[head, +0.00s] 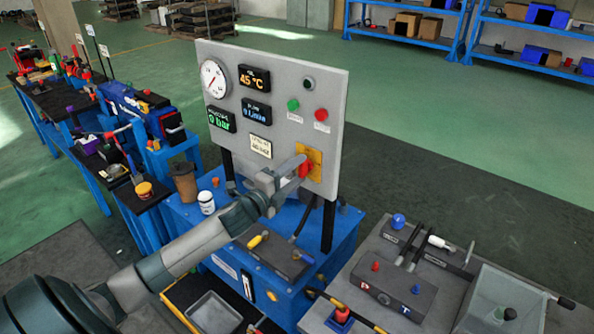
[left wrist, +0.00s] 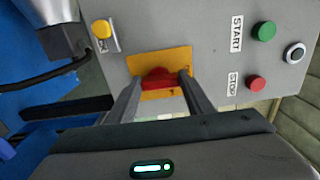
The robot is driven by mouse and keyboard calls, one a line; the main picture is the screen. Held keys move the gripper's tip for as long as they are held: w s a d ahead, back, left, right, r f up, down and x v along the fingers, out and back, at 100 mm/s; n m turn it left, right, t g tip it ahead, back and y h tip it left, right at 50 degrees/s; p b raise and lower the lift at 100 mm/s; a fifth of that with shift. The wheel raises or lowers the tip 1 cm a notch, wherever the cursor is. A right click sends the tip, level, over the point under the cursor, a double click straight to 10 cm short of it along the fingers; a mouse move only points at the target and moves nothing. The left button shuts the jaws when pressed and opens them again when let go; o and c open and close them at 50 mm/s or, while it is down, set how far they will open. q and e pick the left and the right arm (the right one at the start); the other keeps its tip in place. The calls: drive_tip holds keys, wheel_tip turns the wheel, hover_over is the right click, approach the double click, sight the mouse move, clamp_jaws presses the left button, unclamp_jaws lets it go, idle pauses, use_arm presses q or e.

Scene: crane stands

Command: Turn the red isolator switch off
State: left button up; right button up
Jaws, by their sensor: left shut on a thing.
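The red isolator switch (head: 305,170) sits on a yellow plate (head: 316,163) at the lower right of the grey control panel (head: 330,100). In the left wrist view the red switch (left wrist: 158,78) lies between the two fingers, in front of the yellow plate (left wrist: 150,62). My left gripper (head: 298,168) reaches the panel from the left and is shut on the red switch. It also shows in the left wrist view (left wrist: 157,85). The fingers hide part of the switch, and its exact angle is hard to tell. My right gripper is not in view.
A green button (head: 293,104) and a red button (head: 321,114) sit above the switch. The panel stands on a blue unit (head: 330,240) with a white jar (head: 206,202) and a brown cup (head: 184,182). A grey bench (head: 365,260) with levers is at right.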

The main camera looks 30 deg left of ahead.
use_arm(q)
drive_tip(key=shift+n, duration=0.3)
drive_tip(key=o, duration=1.1)
drive_tip(key=shift+c, duration=0.2)
drive_tip(key=shift+a, duration=0.1)
drive_tip(key=shift+s, duration=0.2)
drive_tip(key=shift+s+f, duration=0.15)
drive_tip(key=shift+s, duration=0.4)
drive_tip(key=s+a+b, duration=0.1)
drive_tip(key=s+b, duration=0.4)
drive_tip(key=s, duration=1.1)
drive_tip(key=shift+a, duration=0.15)
